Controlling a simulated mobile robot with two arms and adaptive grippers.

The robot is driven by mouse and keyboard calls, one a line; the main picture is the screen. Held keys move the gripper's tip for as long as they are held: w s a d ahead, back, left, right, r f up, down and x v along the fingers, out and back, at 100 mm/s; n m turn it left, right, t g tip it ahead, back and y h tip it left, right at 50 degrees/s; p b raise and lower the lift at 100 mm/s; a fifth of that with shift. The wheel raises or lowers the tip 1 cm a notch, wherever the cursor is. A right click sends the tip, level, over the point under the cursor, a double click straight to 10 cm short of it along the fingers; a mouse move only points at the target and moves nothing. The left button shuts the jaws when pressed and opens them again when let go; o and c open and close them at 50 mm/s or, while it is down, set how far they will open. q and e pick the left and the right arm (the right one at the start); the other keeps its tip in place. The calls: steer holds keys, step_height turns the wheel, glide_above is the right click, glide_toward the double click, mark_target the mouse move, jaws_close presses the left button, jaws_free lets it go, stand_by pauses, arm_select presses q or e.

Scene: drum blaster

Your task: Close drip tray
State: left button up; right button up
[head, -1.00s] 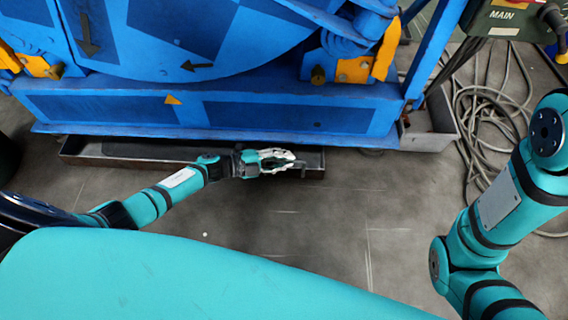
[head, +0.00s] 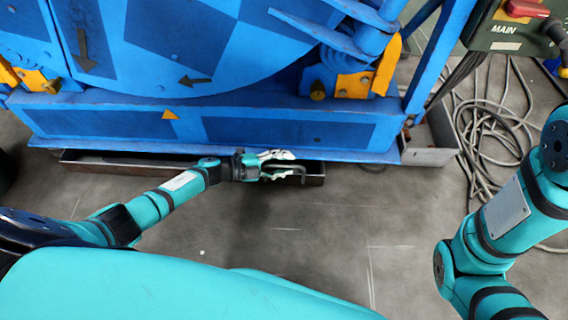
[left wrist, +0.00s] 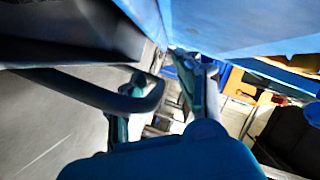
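The drip tray (head: 314,177) is a long, shallow, dark metal tray under the front lower edge of the blue machine. A narrow strip of it sticks out in the head view. Its dark bar handle (head: 299,171) is at the right part of its front. The handle (left wrist: 80,88) also crosses the left wrist view and bends near the fingers. My left gripper (head: 279,165) is at the tray front, beside the handle. Its fingers (left wrist: 165,105) are apart, with a gap between them; whether they touch the handle is unclear. My right gripper is out of view.
The blue machine (head: 290,132) overhangs the tray. A grey metal channel (head: 430,155) stands at its right end, with loose cables (head: 495,130) on the floor beyond. The grey floor (head: 310,225) in front of the tray is clear.

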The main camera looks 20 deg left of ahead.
arm_select(q)
steer(key=v, duration=1.2)
stand_by(0.3)
